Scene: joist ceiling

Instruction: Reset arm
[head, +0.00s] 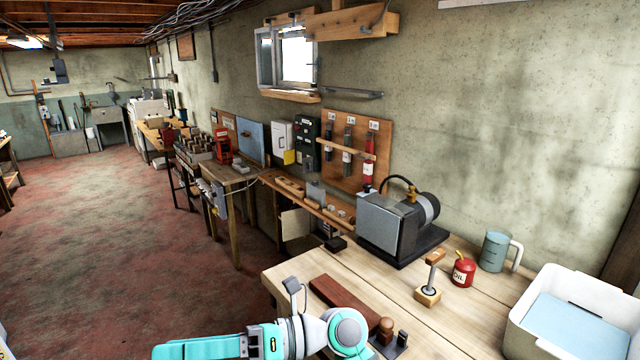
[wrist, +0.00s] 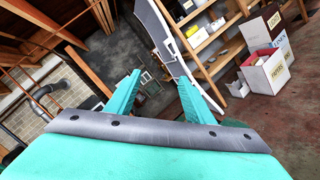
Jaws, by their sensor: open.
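My gripper (wrist: 165,95) shows in the wrist view with its two teal fingers spread apart and nothing between them. Behind the fingers that view shows a tilted room with shelves and boxes. In the head view my teal and white arm is folded low at the bottom, in front of the near workbench (head: 460,318). The gripper's fingers cannot be made out in the head view.
On the near bench are a grey machine (head: 392,225), a wooden-handled tool (head: 430,280), a red oil can (head: 463,270), a grey-blue mug (head: 494,250) and a white bin (head: 560,318). A reddish-brown board (head: 343,303) lies close to my arm. The red floor (head: 110,250) at left is open.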

